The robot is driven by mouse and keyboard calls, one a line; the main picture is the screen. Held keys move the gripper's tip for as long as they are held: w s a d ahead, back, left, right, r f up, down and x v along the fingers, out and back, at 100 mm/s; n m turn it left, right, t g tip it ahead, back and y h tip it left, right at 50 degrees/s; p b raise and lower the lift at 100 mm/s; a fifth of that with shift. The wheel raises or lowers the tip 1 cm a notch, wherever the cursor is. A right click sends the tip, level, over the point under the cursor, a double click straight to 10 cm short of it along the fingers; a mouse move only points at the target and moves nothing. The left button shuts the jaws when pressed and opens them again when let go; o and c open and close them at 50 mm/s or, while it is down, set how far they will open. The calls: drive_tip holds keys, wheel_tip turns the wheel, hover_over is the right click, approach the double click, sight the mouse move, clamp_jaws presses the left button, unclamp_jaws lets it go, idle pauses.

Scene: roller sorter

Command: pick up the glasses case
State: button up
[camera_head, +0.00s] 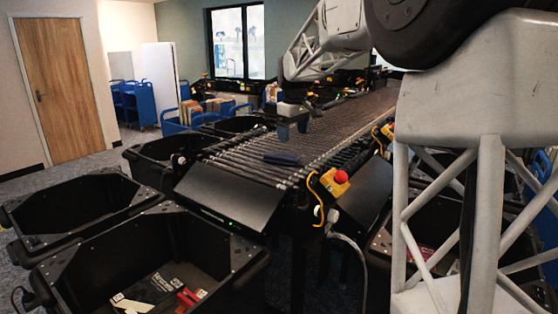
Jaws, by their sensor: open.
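A small dark blue oblong (283,158), which looks like the glasses case, lies flat on the roller conveyor (240,168) near its front end. My gripper (293,130) hangs from my arm above the rollers, just above and slightly behind the case in the picture. Its two fingers point down and are apart, with nothing seen between them. A gap shows between the fingertips and the case, so they do not appear to touch.
A black sloped plate (228,203) ends the conveyor. A red emergency button (341,176) on a yellow bracket stands at the conveyor's right edge. Black bins stand around it; the front bin (95,250) holds books. The rollers around the case are mostly clear.

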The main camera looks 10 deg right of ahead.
drive_tip(key=w+f+n, duration=0.1)
drive_tip(key=w+f, duration=0.1)
drive_tip(key=w, duration=0.6)
drive_tip(key=w+f+n, duration=0.1)
drive_tip(key=w+f, duration=0.2)
drive_tip(key=w, duration=0.4)
drive_tip(key=n+g, duration=0.1)
drive_tip(key=n, duration=0.1)
hover_over(282, 154)
drive_tip(key=f, duration=0.6)
drive_tip(key=shift+s+a+f, duration=0.15)
drive_tip(key=shift+s+a, duration=0.05)
drive_tip(key=shift+f, duration=1.3)
drive_tip(key=shift+f, duration=2.6)
